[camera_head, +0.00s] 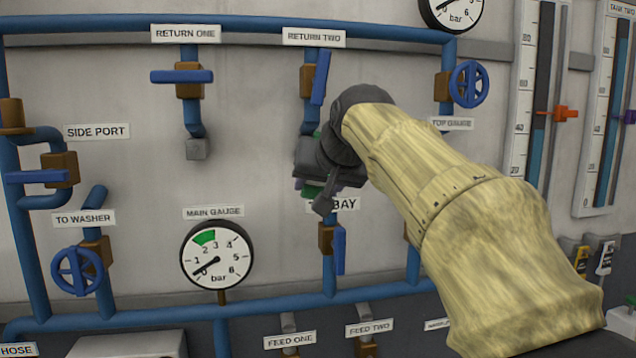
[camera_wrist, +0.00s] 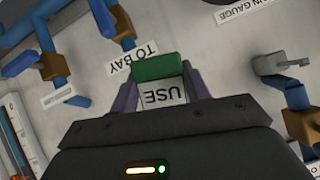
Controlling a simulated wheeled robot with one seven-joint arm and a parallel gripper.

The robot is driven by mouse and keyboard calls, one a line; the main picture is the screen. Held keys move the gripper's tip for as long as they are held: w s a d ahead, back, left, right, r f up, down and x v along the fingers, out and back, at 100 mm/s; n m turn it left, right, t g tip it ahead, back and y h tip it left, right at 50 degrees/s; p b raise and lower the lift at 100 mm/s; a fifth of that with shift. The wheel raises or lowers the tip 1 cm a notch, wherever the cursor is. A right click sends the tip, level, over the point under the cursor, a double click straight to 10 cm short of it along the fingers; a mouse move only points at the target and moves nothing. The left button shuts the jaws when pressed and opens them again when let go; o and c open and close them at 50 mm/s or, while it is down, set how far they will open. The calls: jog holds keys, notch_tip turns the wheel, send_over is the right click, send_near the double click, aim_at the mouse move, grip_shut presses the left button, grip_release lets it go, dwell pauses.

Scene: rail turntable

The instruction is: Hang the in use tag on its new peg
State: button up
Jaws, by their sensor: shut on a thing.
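The in use tag (camera_wrist: 160,94) is between the two purple fingers of my gripper (camera_wrist: 158,82) in the wrist view. It has a green band and a white face with the word USE, seen upside down. My gripper is shut on it. In the head view my gripper (camera_head: 322,182) is in front of the wall, just above the TO BAY label (camera_head: 346,204), and covers part of it. Only bits of green of the tag (camera_head: 312,190) show there. I cannot make out which peg is the new one; contact with the wall is unclear.
Blue pipes with valves surround the gripper: the RETURN TWO handle (camera_head: 320,78) above and the TO BAY valve (camera_head: 326,238) below. The main gauge (camera_head: 217,254) is at lower left. Other tags (camera_head: 582,260) hang at the right. Bare wall lies left of the gripper.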

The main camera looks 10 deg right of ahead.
jog(key=w+f+p, duration=0.1)
jog(key=w+p, duration=0.3)
jog(key=w, duration=0.6)
jog(key=shift+w+f, duration=0.25)
dwell(1.3)
dwell(0.5)
jog(key=o, duration=1)
jog(key=shift+s, duration=0.15)
jog(key=b+v, duration=0.2)
jog(key=v, duration=1.5)
jog(key=shift+r, duration=0.1)
